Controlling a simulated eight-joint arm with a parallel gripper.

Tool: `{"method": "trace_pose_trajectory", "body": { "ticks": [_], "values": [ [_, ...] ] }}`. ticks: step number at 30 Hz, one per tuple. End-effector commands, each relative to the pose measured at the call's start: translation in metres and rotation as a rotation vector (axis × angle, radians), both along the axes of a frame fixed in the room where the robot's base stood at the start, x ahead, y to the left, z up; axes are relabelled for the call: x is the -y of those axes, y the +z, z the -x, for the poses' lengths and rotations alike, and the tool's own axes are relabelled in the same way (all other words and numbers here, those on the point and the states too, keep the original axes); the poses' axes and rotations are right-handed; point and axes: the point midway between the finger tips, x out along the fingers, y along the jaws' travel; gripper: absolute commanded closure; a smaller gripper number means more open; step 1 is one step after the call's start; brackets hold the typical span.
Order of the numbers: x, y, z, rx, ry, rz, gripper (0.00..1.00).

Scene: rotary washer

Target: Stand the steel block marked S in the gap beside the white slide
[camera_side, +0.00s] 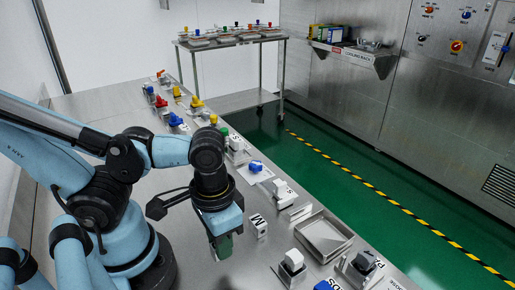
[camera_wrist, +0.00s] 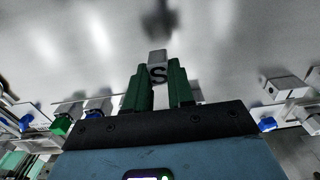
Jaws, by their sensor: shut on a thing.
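The steel block marked S (camera_wrist: 157,70) shows in the wrist view between the two green fingers of my gripper (camera_wrist: 160,88). My gripper is shut on it, with the black S facing the wrist camera. In the side view my gripper (camera_side: 222,246) points down above the bench, and its fingers hide the block. White pieces sit on mounts along the bench, one at right of my gripper (camera_side: 293,260) and one farther back (camera_side: 282,187). I cannot tell which is the white slide, and the gap cannot be made out.
A small block marked M (camera_side: 258,226) stands on the bench right of my gripper. An open metal tray (camera_side: 325,238) lies beyond it. Several coloured knobs, including a blue one (camera_side: 256,166), line the bench. The bench edge drops to a green floor (camera_side: 400,220).

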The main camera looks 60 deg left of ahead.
Motion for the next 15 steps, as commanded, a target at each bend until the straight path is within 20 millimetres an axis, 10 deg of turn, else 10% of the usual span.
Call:
{"method": "trace_pose_trajectory", "body": {
  "ticks": [15],
  "values": [
    [0.000, 0.047, -0.001, 0.000, 0.001, -0.001, 1.00]
  ]
}}
